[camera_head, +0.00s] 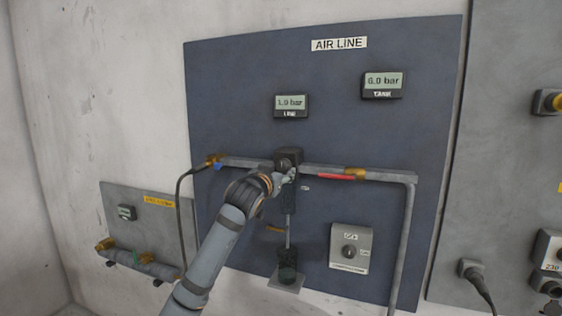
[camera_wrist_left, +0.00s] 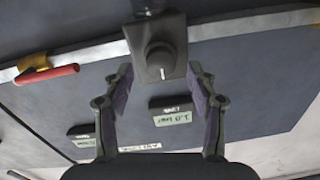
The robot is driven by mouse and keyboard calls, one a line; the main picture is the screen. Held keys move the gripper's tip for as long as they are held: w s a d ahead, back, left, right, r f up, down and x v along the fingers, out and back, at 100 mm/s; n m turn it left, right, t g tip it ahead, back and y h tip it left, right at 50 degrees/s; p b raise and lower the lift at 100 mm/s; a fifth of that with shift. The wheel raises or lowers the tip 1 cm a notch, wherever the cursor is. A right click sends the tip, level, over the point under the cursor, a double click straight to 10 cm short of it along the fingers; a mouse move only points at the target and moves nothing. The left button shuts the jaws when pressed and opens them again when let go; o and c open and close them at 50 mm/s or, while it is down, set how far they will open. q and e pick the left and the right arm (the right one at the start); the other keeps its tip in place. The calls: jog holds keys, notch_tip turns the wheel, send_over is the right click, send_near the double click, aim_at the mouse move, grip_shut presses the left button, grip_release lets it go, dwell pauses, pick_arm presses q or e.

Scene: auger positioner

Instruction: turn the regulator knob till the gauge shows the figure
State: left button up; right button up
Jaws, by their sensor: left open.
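The regulator (camera_head: 288,155) is a dark square block on the grey pipe, below the LINE gauge. Its round knob (camera_wrist_left: 160,61) with a white pointer mark shows in the left wrist view. The LINE gauge (camera_head: 291,104) reads 1.0 bar; it shows upside down in the left wrist view (camera_wrist_left: 172,114). The TANK gauge (camera_head: 382,84) seems to read 6.0 bar. My left gripper (camera_head: 284,174) is in front of the regulator and partly hides it. In the left wrist view its open fingers (camera_wrist_left: 160,74) stand on either side of the knob, apart from it. My right gripper is not in view.
The pipe carries a red lever valve (camera_head: 337,177) right of the regulator. A grey switch box (camera_head: 350,248) is lower right. A dark cylinder on a bracket (camera_head: 287,275) is below. A smaller panel (camera_head: 130,212) is at left, another panel at right.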

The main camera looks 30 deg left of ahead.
aim_at(283, 167)
pick_arm(q)
jog(key=shift+x, duration=1.2)
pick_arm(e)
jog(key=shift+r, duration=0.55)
pick_arm(q)
jog(key=shift+c, duration=0.4)
jog(key=c, duration=1.1)
jog(key=shift+p, duration=0.3)
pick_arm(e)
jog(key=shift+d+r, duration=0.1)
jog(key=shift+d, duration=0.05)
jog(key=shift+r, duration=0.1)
